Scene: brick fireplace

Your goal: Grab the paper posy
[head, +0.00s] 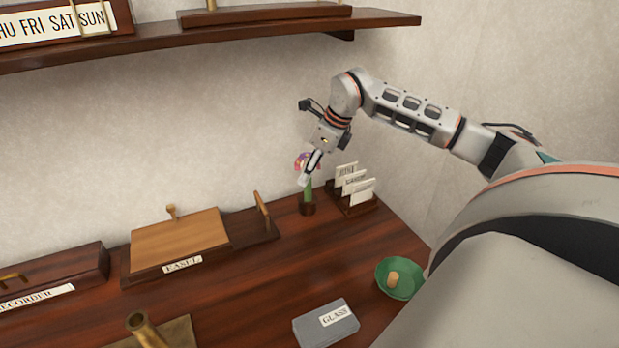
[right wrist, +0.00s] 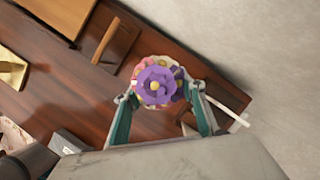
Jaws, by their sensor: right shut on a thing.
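The paper posy (head: 301,161) shows in the head view as pink and purple flowers on a green stem, upright above a small dark round holder (head: 307,208) at the back of the desk. In the right wrist view the posy (right wrist: 156,84) shows from above, with a purple flower and pink and pale ones around it. My right gripper (head: 306,178) is shut on the posy, its fingers on either side below the blooms. I cannot tell whether the stem's lower end is still in the holder. My left gripper is not in view.
A card rack (head: 357,207) stands close to the right of the posy. An easel box (head: 180,240) is to the left. A green bowl (head: 383,288) and a grey box marked GLASS (head: 326,324) are nearer. A wall shelf (head: 200,45) runs above.

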